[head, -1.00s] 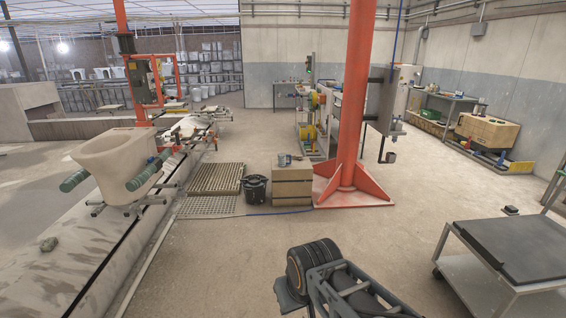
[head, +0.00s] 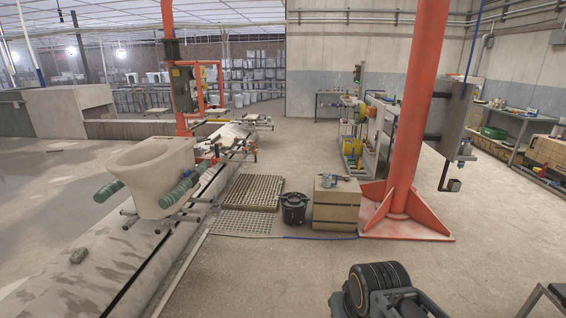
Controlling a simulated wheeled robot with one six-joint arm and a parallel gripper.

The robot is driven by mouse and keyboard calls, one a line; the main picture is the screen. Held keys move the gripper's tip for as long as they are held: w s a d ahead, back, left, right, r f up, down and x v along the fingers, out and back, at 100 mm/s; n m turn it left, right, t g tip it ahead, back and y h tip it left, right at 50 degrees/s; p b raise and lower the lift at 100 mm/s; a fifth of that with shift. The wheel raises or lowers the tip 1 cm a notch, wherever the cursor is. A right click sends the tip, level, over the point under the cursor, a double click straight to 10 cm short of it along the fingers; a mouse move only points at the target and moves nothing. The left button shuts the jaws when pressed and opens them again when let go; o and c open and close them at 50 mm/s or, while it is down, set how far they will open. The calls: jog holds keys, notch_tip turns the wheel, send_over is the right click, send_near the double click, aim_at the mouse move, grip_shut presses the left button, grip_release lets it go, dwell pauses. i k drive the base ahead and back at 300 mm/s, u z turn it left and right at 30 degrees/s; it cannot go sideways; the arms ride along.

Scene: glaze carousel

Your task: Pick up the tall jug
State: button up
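I cannot make out a tall jug in the head view. Part of my arm, dark with a ribbed round joint, shows at the bottom right of the head view. My gripper's fingers are not visible. What it may hold cannot be seen.
A pale toilet bowl (head: 158,178) with green rollers sits on the carousel at left. A black bucket (head: 294,209), a cardboard-coloured box (head: 336,203) and a wooden pallet (head: 253,191) stand ahead. An orange column (head: 412,120) rises right of them. The floor (head: 270,282) in front is clear.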

aim_at(330, 180)
jog(key=z, duration=0.3)
jog(key=i, duration=4.7)
jog(key=u, duration=0.2)
